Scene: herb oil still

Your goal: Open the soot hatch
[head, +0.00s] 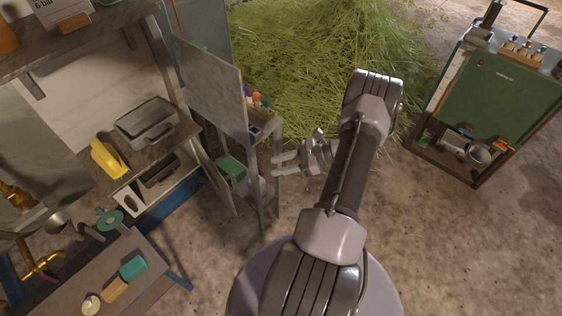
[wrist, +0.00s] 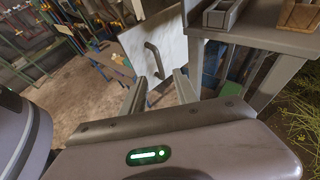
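A pale flat panel with a dark bar handle (wrist: 153,59) shows in the wrist view, beyond my fingertips; it is probably the soot hatch (wrist: 172,50). The handle appears between the two fingers, with a gap in front of them, and nothing is held. My gripper (wrist: 160,77) is open. In the head view my gripper (head: 275,166) points left, beside the legs of a narrow metal stand. A grey upright panel (head: 208,88) rises at that stand's left side; I cannot tell whether it is the same panel. No handle is visible on it from there.
The narrow stand (head: 262,130) carries small bottles and stands close to my gripper. A workbench (head: 150,160) with a grey box and a yellow item lies left. A heap of green herbs (head: 310,60) lies behind. A green cart (head: 490,100) stands right. Floor between is open.

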